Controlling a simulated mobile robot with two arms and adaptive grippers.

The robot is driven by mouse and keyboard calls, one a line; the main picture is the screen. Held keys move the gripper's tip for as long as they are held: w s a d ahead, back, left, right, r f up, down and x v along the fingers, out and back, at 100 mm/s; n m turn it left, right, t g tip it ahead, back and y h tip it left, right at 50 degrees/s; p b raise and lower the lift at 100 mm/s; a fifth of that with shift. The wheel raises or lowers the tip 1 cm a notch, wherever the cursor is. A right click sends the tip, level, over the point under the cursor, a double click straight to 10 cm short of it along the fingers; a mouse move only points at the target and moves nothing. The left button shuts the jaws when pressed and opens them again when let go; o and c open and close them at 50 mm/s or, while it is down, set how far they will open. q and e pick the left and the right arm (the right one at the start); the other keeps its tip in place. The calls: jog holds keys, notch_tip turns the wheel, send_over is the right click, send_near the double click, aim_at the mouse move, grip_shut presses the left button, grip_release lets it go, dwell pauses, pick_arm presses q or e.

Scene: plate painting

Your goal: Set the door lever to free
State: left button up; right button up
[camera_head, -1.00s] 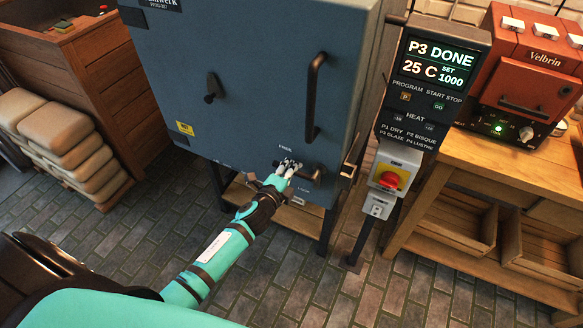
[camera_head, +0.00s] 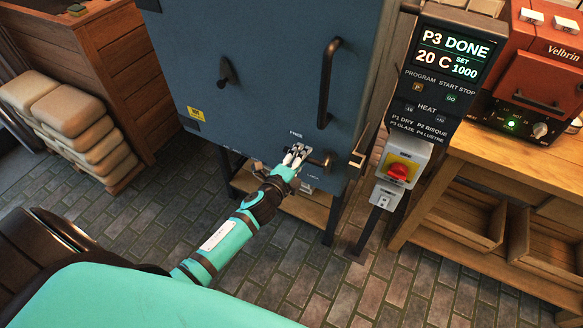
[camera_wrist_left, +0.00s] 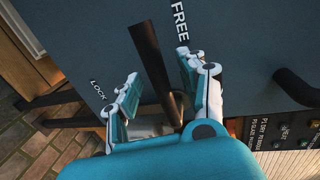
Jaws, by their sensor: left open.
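The door lever is a dark bar low on the blue-grey kiln door (camera_head: 270,80). In the head view its rounded end (camera_head: 327,160) sticks out to the right of my left gripper (camera_head: 296,154), between the FREE label above and the LOCK label below. In the left wrist view the lever bar (camera_wrist_left: 152,55) runs between the two fingers of my left gripper (camera_wrist_left: 160,72), with FREE at upper right and LOCK at left. The fingers are open around the bar; I cannot tell whether either touches it. The lever's pivot is partly hidden by the hand. My right gripper is out of view.
A vertical door handle (camera_head: 327,85) and a small dark knob (camera_head: 226,72) stick out from the door. The control panel (camera_head: 437,85) and red switch (camera_head: 398,171) stand to the right. An orange oven sits on a wooden bench (camera_head: 510,165). Stacked sacks (camera_head: 85,125) lie at left.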

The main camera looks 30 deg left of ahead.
pick_arm(q)
jog(key=s+r, duration=0.2)
jog(key=s, duration=0.8)
jog(key=shift+s+a, duration=0.15)
jog(key=shift+s, duration=0.15)
jog(key=s+f+n+g, duration=0.3)
jog(key=s+f, duration=0.2)
jog(key=f, duration=0.5)
jog(key=s+f+n+g, duration=0.2)
jog(key=s+f+n, duration=0.15)
jog(key=f, duration=0.55)
jog(key=s+f+n+g, duration=0.25)
jog(key=s+f, duration=0.25)
jog(key=f, duration=0.5)
jog(key=s+f+n+g, duration=0.3)
jog(key=s+f, duration=0.4)
jog(key=s, duration=0.6)
jog(key=s+f+n+g, duration=0.4)
jog(key=s+f, duration=0.3)
jog(key=s, duration=0.6)
jog(key=shift+d+f+y, duration=0.3)
jog(key=shift+d, duration=0.15)
